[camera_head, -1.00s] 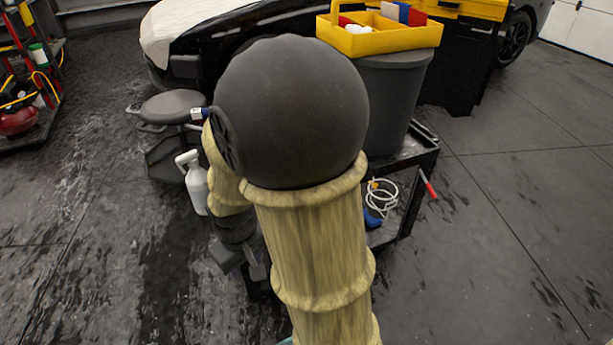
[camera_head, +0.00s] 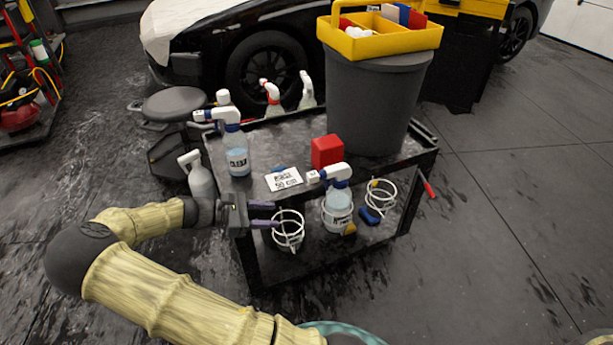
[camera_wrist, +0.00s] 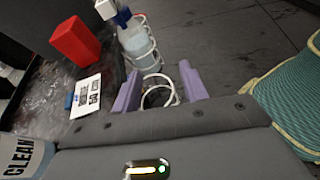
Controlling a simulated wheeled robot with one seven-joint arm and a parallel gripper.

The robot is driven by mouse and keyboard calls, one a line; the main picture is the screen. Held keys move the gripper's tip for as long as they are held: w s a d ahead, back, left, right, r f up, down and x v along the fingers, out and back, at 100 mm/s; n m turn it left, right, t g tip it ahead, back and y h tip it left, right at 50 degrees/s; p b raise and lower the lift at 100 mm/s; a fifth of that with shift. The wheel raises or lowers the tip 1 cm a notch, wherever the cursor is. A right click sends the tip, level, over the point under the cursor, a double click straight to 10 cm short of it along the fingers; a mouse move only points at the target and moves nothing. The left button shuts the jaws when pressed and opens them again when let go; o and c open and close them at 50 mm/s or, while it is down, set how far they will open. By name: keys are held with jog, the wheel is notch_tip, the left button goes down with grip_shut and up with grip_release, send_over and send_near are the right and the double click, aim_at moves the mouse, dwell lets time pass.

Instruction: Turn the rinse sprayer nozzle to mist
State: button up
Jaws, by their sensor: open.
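A spray bottle with a white and blue head (camera_head: 338,200) and pale blue liquid sits in a wire ring holder on the cart's front side. Its nozzle points left; its label is too small to read. In the wrist view this bottle (camera_wrist: 137,40) stands beyond my fingers, its head cut off by the top edge. Another such bottle (camera_head: 237,155) stands on the cart top at left; its label reads CLEAN in the wrist view (camera_wrist: 22,158). My gripper (camera_head: 277,214) is open and empty, left of the ring-held bottle, beside an empty ring holder (camera_head: 288,236).
The black cart (camera_head: 250,275) carries a red block (camera_head: 327,151), a printed card (camera_head: 284,180) and a grey bin (camera_head: 372,100) with a yellow caddy (camera_head: 385,38). A right-hand ring (camera_head: 382,197) holds no bottle. Open floor (camera_head: 500,230) lies to the right.

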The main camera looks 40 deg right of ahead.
aim_at(308, 178)
jog(key=w+a+r+n+t+h, duration=0.1)
jog(key=w+a+r+n+h, duration=0.2)
jog(key=w+r+h, duration=0.1)
jog(key=shift+w+r+h, duration=0.25)
jog(key=shift+w+h, duration=0.05)
jog(key=shift+w, duration=0.1)
jog(key=b+x, duration=0.2)
jog(key=x, duration=1.5)
jog(key=shift+s+d+f, duration=0.1)
jog(key=shift+s+d, duration=0.05)
jog(key=shift+d, duration=0.05)
grip_shut()
